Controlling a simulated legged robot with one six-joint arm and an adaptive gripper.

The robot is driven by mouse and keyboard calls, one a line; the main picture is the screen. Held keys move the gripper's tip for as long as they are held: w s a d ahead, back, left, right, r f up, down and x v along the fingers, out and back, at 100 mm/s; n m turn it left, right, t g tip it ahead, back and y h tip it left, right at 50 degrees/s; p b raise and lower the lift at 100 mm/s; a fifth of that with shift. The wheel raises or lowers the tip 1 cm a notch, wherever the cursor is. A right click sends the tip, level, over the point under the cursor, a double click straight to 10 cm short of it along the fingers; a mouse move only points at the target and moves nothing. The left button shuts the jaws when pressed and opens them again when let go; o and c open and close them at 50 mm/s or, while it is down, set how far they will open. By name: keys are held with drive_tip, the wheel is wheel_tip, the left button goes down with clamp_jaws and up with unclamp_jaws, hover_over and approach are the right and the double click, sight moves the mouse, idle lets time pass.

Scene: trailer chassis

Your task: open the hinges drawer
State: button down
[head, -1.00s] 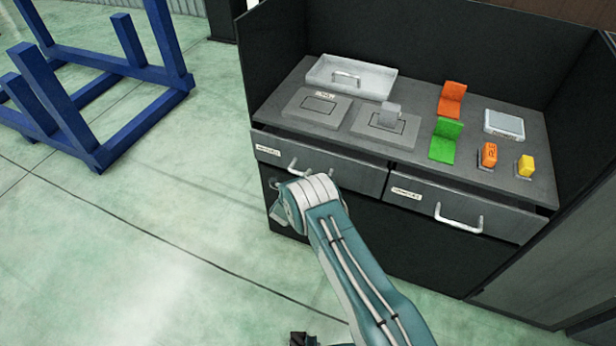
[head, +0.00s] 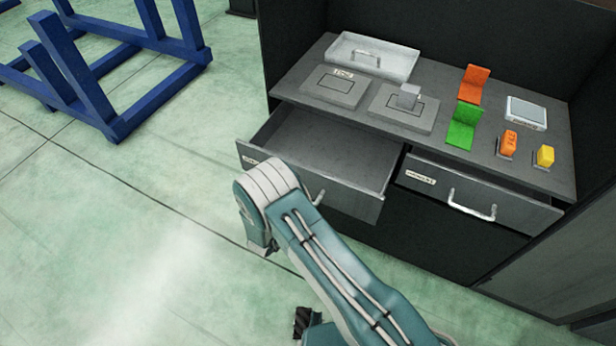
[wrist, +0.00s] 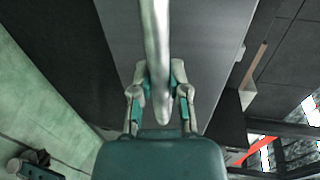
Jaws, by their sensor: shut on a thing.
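The left drawer (head: 345,197) of the grey workbench is pulled well out, and its visible inside looks empty. Its label is too small to read, so I cannot tell whether it is the hinges drawer. In the wrist view, my gripper (wrist: 159,80) is shut on the bar handle (wrist: 157,35), one finger on each side. In the head view my arm hides the gripper and most of this handle (head: 319,197). The right drawer (head: 525,210) sits slightly out, with a free bar handle (head: 472,210) and an unreadable label.
The workbench top (head: 450,160) carries a grey tray (head: 395,60), an orange bracket (head: 473,84), a green bracket (head: 463,126), a small scale (head: 526,113) and small orange and yellow blocks. A blue frame (head: 110,110) stands at left. The floor before the bench is clear.

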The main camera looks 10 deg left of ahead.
drive_tip(key=f+v, duration=0.1)
drive_tip(key=v, duration=0.6)
drive_tip(key=shift+s+f, duration=0.4)
drive_tip(key=shift+f, duration=0.1)
drive_tip(key=c, duration=0.6)
unclamp_jaws()
drive_tip(key=shift+w+a+r, duration=0.1)
drive_tip(key=v, duration=1.2)
